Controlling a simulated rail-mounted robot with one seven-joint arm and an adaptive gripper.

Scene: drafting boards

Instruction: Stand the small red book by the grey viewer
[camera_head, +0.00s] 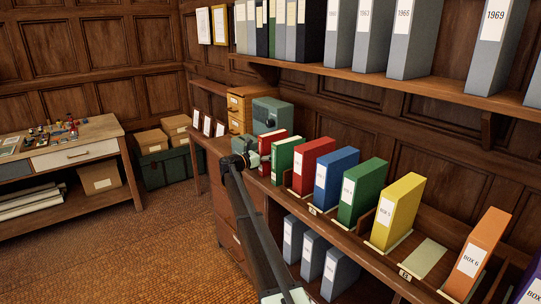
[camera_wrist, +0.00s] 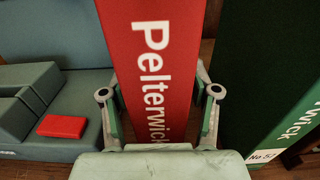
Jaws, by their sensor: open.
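The small red book (camera_head: 269,139) stands upright on the long shelf beside the grey-green viewer (camera_head: 270,113), to its right. In the wrist view the book's red spine (camera_wrist: 165,50), lettered "Pelterwick", fills the middle. My gripper (camera_wrist: 160,95) is open, with one finger on each side of the spine. I cannot tell whether the fingers touch it. The viewer (camera_wrist: 70,40) is at the left in the wrist view, with a small flat red piece (camera_wrist: 62,126) on it. In the head view the gripper is hard to make out against the viewer and book.
A green binder (camera_wrist: 288,125) stands close to the right of the book. Red (camera_head: 313,164), blue (camera_head: 335,181), green and yellow box files continue rightward. An upper shelf (camera_head: 350,76) overhangs the row.

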